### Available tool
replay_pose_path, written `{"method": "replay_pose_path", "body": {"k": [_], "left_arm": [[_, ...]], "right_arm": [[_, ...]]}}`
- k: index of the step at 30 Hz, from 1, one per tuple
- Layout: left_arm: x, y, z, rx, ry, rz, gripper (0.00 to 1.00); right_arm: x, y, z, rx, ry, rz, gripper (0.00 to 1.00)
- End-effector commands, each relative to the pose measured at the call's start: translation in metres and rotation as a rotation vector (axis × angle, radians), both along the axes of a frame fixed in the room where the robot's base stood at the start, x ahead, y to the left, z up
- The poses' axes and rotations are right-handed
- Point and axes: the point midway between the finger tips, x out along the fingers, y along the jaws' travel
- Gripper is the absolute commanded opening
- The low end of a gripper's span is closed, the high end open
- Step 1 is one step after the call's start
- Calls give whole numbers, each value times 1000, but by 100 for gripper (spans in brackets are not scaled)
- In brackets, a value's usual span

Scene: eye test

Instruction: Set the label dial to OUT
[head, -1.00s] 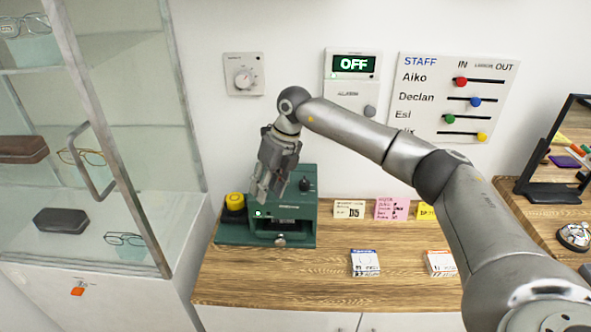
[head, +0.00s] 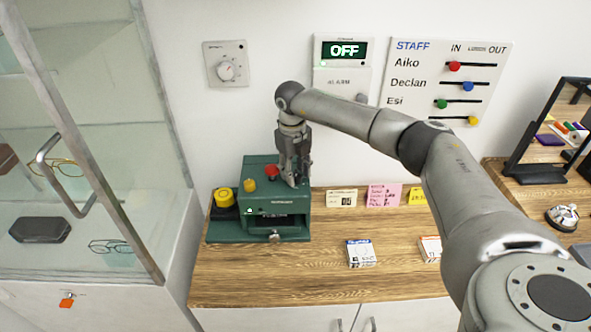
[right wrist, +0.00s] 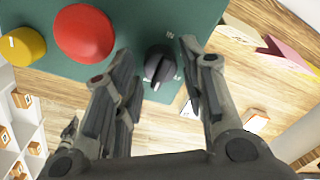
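The label dial (right wrist: 160,66) is a black round knob with a raised grip bar on the green machine's top. Small white lettering shows by it, partly covered and too small to read surely. My right gripper (right wrist: 157,55) is open, its fingers on either side of the dial with a visible gap. In the head view my right gripper (head: 295,181) points down over the right side of the green machine (head: 258,228) and hides the dial. My left gripper is not in view.
A red button (right wrist: 84,33) and a yellow knob (right wrist: 22,46) sit left of the dial. A yellow roll (head: 223,197) stands beside the machine. Cards and small boxes (head: 360,253) lie right on the wooden counter (head: 320,285). A glass cabinet (head: 85,200) stands left.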

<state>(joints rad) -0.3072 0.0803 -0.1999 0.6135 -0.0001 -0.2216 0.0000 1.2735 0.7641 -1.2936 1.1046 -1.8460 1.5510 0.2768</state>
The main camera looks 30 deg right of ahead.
Motion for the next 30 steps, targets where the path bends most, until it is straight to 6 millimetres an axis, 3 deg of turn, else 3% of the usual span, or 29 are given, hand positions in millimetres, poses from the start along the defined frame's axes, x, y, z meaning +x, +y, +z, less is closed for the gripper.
{"method": "replay_pose_path", "body": {"k": [5,12,20,30], "left_arm": [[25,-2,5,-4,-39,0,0],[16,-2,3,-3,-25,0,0],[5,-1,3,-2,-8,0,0],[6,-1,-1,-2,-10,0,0]], "right_arm": [[0,-1,-9,-1,-1,1,38],[0,0,-10,0,-1,1,38],[0,0,-10,0,-1,0,5],[0,-1,-10,0,-1,49,5]]}}
